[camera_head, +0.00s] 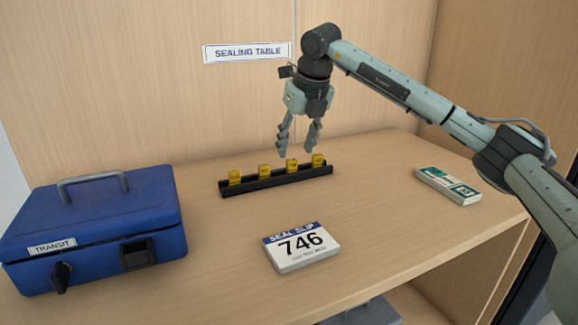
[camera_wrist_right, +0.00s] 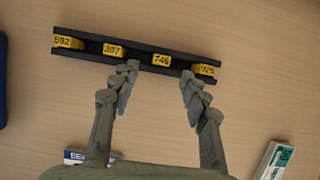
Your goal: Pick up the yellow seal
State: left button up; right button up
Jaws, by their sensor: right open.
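Several yellow seals stand in a row in a black rack on the table. In the right wrist view they read 592 (camera_wrist_right: 68,42), 307 (camera_wrist_right: 112,50), 746 (camera_wrist_right: 161,60) and what looks like 925 (camera_wrist_right: 205,69). The black rack (camera_head: 262,184) also shows there. The seal marked 746 is third from the left in the head view (camera_head: 292,165). My right gripper (camera_head: 297,150) points down, open and empty, above the right half of the rack. In the wrist view its fingertips lie to either side of the 746 seal, apart from it. My left gripper is out of view.
A white slip block (camera_head: 301,248) reading "SEAL SLIP 746" lies in front of the rack. A blue box (camera_head: 95,228) labelled "TRANSIT" stands at left, closed. A green and white box (camera_head: 448,186) lies at right. A "SEALING TABLE" sign (camera_head: 247,52) is on the back wall.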

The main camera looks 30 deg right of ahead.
aim_at(293, 161)
jog(key=x, duration=0.5)
jog(key=shift+w+f, duration=0.15)
jog(key=shift+f, duration=0.05)
jog(key=shift+d, duration=0.1)
jog(key=shift+c, duration=0.2)
jog(key=c, duration=0.8)
